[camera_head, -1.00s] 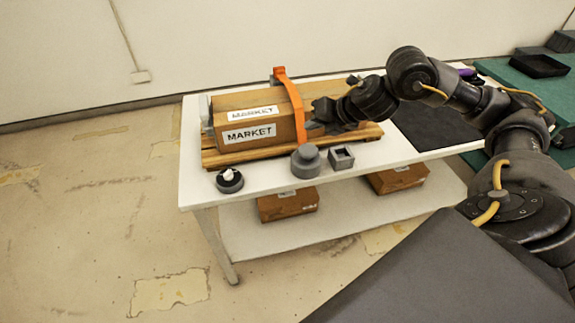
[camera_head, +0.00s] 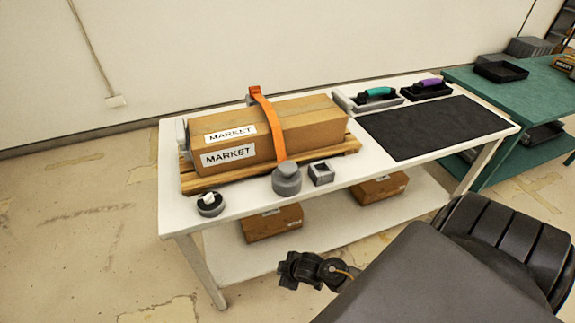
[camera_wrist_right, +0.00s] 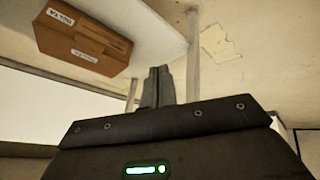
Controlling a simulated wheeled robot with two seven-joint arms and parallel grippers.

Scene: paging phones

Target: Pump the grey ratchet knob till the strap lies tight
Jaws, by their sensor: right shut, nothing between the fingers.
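An orange strap (camera_head: 267,122) runs over a long brown box (camera_head: 310,122) labelled MARKET, which lies on a wooden pallet (camera_head: 345,147). The strap's upper end stands up above the box's back edge; its front part runs down the box's face. A grey stepped round knob (camera_head: 286,180) stands at the pallet's front edge, near the strap's lower end; I cannot tell whether they join. My right gripper (camera_head: 284,270) is low in front of the table, well away from knob and strap. In the right wrist view its fingers (camera_wrist_right: 157,75) are shut and empty. My left gripper is out of view.
The white table (camera_head: 385,172) also bears a small grey square holder (camera_head: 321,173), a dark round piece (camera_head: 210,204), a black mat (camera_head: 435,127) and two handled tools. Brown boxes (camera_head: 272,223) lie on the lower shelf; one shows in the wrist view (camera_wrist_right: 85,38). A green table (camera_head: 515,105) stands right.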

